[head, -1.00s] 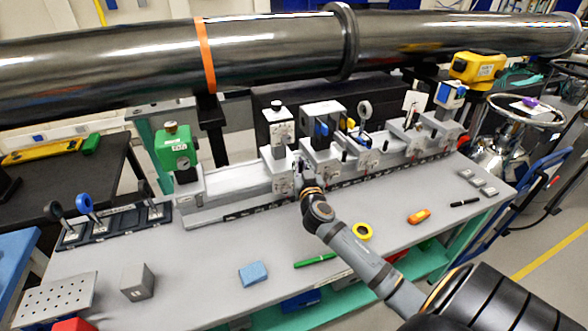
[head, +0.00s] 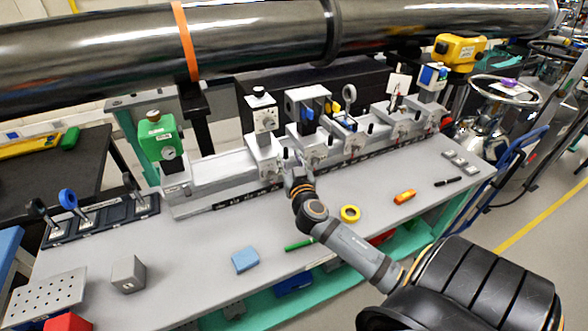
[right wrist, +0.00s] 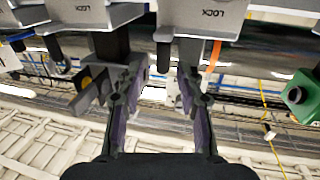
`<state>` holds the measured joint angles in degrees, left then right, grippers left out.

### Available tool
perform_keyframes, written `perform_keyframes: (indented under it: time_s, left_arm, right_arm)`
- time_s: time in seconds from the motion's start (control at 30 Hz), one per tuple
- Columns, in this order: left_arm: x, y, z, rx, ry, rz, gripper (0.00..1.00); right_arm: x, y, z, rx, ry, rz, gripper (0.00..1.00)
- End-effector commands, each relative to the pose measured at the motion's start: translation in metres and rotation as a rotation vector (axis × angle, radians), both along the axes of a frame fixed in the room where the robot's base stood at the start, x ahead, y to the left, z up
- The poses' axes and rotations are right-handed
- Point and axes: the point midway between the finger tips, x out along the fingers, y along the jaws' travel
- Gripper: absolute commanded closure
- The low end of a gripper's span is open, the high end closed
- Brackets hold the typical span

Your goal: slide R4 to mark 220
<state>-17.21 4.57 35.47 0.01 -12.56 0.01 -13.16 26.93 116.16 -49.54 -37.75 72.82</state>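Several grey riders stand on the long rail (head: 225,201), which has a dark scale strip along its front. The leftmost rider (head: 266,146) carries a white box with a dial; a second rider (head: 308,148) stands close to its right. I cannot read which one is R4, nor the mark numbers. My right gripper (head: 293,168) is in front of these two riders, near their front knobs. In the right wrist view its purple-padded fingers (right wrist: 160,85) are apart, with a dark knob (right wrist: 163,55) beyond and between the tips. My left gripper is not in view.
A green gauge block (head: 160,140) stands at the rail's left end. More riders (head: 401,125) stand to the right.

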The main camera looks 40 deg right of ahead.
Motion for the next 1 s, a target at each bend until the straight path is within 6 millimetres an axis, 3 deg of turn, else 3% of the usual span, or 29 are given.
perform_keyframes:
  time_s: [0.1, 0.33, 1.0]
  left_arm:
    - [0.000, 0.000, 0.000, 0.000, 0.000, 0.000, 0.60]
    - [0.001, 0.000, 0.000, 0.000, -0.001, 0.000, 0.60]
    - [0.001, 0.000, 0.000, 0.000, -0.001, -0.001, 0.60]
  right_arm:
    - [-0.029, 0.013, -0.001, 0.001, 0.004, 0.001, 0.63]
    - [-0.064, 0.029, -0.001, 0.003, 0.003, -0.001, 0.63]
    - [-0.070, 0.032, 0.000, 0.000, 0.001, -0.002, 0.63]
